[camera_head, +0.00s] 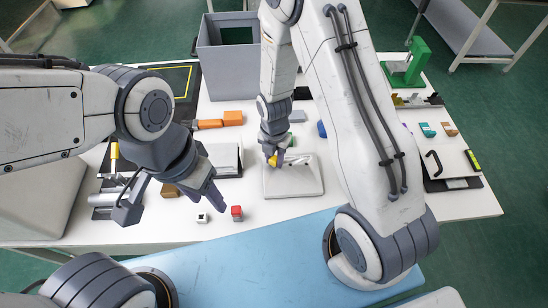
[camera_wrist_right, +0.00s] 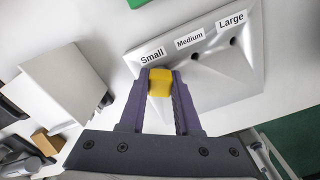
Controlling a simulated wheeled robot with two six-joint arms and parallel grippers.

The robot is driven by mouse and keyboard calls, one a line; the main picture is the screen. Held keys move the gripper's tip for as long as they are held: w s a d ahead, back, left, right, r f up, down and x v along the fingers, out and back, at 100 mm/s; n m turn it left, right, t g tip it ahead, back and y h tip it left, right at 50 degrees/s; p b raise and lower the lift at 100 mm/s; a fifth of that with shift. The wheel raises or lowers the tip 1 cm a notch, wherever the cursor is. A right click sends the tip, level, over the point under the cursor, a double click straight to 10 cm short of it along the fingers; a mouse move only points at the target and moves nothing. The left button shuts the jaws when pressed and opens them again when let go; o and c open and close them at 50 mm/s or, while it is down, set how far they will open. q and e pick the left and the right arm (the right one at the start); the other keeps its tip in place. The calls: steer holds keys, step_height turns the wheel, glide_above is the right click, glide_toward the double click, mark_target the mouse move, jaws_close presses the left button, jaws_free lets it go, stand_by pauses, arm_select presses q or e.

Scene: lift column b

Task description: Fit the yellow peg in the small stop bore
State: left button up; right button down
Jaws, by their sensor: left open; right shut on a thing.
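The yellow peg (camera_wrist_right: 160,82) is held between the fingers of my right gripper (camera_wrist_right: 161,84), which is shut on it. In the head view the peg (camera_head: 273,160) and right gripper (camera_head: 274,158) are over the left back part of the grey bore block (camera_head: 300,184). In the wrist view the block (camera_wrist_right: 245,80) has labels Small (camera_wrist_right: 152,56), Medium and Large. Dark bores show by Medium and Large; the bore by Small is hidden behind the peg and fingers, so I cannot tell whether the peg is in it. My left gripper (camera_head: 213,200) is open and empty at the left.
A red cube (camera_head: 237,213) and a small white-and-dark cube (camera_head: 202,218) lie near the front edge. A grey bin (camera_head: 228,70) stands at the back. Orange pieces (camera_head: 233,118) and a white box (camera_head: 225,158) lie left of the block.

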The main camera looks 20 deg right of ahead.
steer(key=shift+f, duration=0.2)
steer(key=c, duration=0.5)
jaws_free()
steer(key=shift+c, duration=0.2)
steer(key=shift+r, duration=0.1)
step_height(320, 180, up, 10)
steer(key=shift+r, duration=0.2)
steer(key=s+a+r+m, duration=0.3)
steer(key=s+r+m, duration=0.3)
steer(key=s+m, duration=0.3)
steer(key=s+a+r+m+y, duration=0.1)
steer(key=s+a+r+m, duration=0.3)
steer(key=s+r+m, duration=0.3)
steer(key=s+m, duration=0.3)
steer(key=m, duration=0.1)
steer(key=shift+a+r+m, duration=0.25)
steer(key=shift+m, duration=0.05)
